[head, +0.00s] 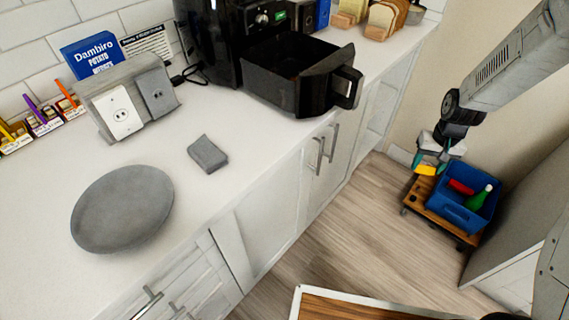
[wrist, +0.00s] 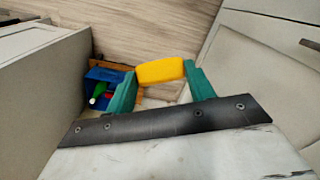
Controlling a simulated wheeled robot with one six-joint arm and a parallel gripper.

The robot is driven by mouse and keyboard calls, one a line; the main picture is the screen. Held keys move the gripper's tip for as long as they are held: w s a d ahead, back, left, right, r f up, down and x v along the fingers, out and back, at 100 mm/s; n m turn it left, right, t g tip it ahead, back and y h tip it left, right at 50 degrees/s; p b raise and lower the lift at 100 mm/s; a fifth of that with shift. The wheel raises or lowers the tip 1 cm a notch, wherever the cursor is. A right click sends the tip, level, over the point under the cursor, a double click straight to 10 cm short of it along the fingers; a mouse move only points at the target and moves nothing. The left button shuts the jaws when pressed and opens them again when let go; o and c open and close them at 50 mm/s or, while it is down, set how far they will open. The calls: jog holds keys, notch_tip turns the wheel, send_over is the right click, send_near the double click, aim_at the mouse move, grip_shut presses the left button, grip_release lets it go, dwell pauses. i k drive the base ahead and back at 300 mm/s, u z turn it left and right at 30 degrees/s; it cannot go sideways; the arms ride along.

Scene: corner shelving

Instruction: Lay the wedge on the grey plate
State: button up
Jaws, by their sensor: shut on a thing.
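The yellow wedge (wrist: 160,71) is held between the teal fingers of my gripper (wrist: 159,68) in the wrist view. In the head view the wedge (head: 425,169) shows small below my gripper (head: 432,158), at the right, out beyond the counter's edge and over the floor side. The grey plate (head: 122,208) is a round disc lying on the white counter at the left of the head view. Its top is bare. My gripper is far from it. The plate is not in the wrist view.
A grey block (head: 208,154) lies right of the plate. A socket unit (head: 125,108) stands behind it. A black air fryer (head: 290,75) has its drawer out over the counter. A blue crate (head: 464,205) with red and green things sits on a wooden trolley (head: 440,213) below my gripper.

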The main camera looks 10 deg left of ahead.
aim_at(126, 207)
jog(key=z, duration=0.05)
jog(key=k, duration=0.25)
jog(key=z, duration=1.85)
jog(key=k, duration=0.95)
jog(key=u, duration=1.7)
